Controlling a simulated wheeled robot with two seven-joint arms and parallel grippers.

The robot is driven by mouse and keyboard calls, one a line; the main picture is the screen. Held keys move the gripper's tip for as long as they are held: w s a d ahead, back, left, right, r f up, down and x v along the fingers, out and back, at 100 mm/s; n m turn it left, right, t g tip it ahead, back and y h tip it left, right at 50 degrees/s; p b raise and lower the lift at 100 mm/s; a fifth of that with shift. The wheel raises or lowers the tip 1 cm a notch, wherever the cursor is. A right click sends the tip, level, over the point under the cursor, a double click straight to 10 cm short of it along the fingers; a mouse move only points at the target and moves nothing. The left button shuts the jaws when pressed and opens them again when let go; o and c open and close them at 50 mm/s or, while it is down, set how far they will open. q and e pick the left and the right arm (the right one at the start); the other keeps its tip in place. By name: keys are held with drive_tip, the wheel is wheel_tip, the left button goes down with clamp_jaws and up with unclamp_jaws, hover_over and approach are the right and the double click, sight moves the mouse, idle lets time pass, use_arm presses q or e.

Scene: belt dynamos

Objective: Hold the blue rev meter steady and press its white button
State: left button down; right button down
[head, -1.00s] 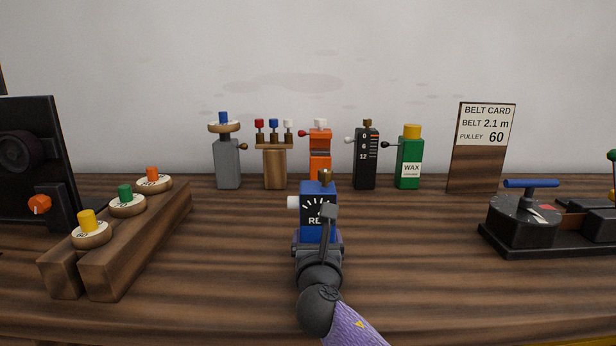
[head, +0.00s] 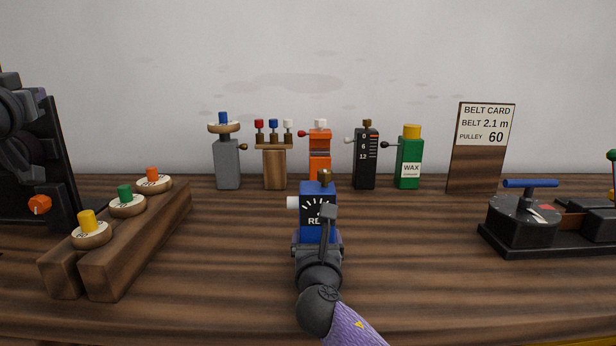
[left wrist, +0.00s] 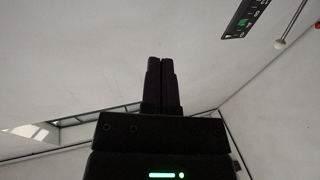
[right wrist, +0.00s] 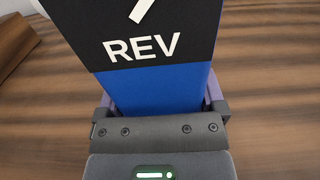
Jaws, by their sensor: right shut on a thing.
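The blue rev meter (head: 312,225) stands upright at the middle of the bench. It has a black dial face marked REV and a brass knob on top. Its white button (head: 292,202) sticks out from its left side. My right gripper (head: 317,240) is shut on the meter's lower body, and the right wrist view shows its blue front (right wrist: 160,88) between the fingers. My left gripper (left wrist: 160,75) is shut and empty, pointing up at the ceiling in the left wrist view.
A wooden rack (head: 120,260) with capped discs stands left, before a black panel (head: 58,165). Several bottle-like devices, including an orange one (head: 320,160), line the back. A belt card (head: 481,150) and black dial device (head: 522,220) stand right.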

sight(293, 203)
drive_tip(key=shift+f, duration=0.15)
use_arm(q)
drive_tip(key=w+d+f+m+g+h, duration=0.1)
drive_tip(key=w+d+f+g+h, duration=0.15)
drive_tip(key=d+f+h, duration=0.55)
drive_tip(key=w+d+f+m+g+h, duration=0.1)
drive_tip(key=w+d+f+h, duration=0.25)
drive_tip(key=d+f, duration=0.45)
drive_tip(key=s+d+f+g+h, duration=0.1)
drive_tip(key=d+h, duration=0.2)
drive_tip(key=d, duration=0.7)
drive_tip(key=s+d+f+g+h, duration=0.2)
drive_tip(key=d+h, duration=0.1)
drive_tip(key=d, duration=0.7)
drive_tip(key=shift+f, duration=0.15)
drive_tip(key=shift+s+d, duration=0.1)
drive_tip(key=shift+d, duration=0.4)
use_arm(e)
drive_tip(key=shift+a, duration=0.1)
use_arm(q)
drive_tip(key=shift+f+h, duration=0.1)
drive_tip(key=shift+h, duration=0.15)
